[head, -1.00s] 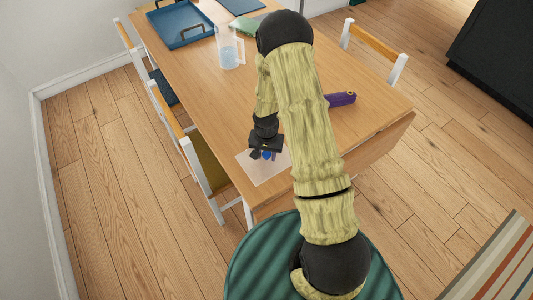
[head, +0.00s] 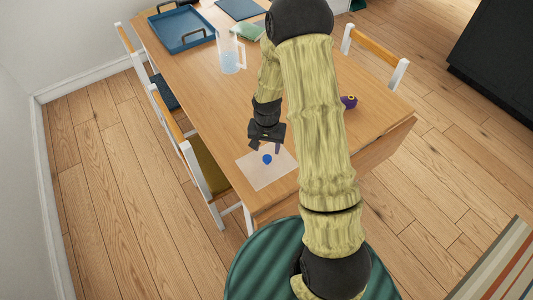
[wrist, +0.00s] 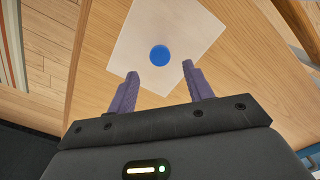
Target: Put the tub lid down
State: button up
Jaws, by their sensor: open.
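The tub lid, a small blue disc (head: 267,159), lies on a pale square sheet (head: 256,174) near the table's front-left corner. In the wrist view the blue lid (wrist: 160,55) rests on the sheet (wrist: 186,22), apart from both fingers. My gripper (head: 265,148) is open and empty just behind the lid in the head view. In the wrist view its two purple fingers (wrist: 160,85) are spread, with bare sheet and table between them.
The wooden table (head: 205,100) holds a clear jug (head: 230,55), a blue tray (head: 180,28), a green item (head: 247,31) and a purple object (head: 349,102) partly behind my arm. Chairs (head: 197,165) stand along the left side. Table around the sheet is clear.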

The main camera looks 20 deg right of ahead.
aim_at(267, 159)
jog(key=shift+r, duration=2.4)
jog(key=s+r+n+t, duration=0.2)
jog(key=s+r+n, duration=0.3)
jog(key=s+r, duration=0.8)
jog(key=shift+s+r+t, duration=0.3)
jog(key=shift+s, duration=0.35)
jog(key=shift+r, duration=0.1)
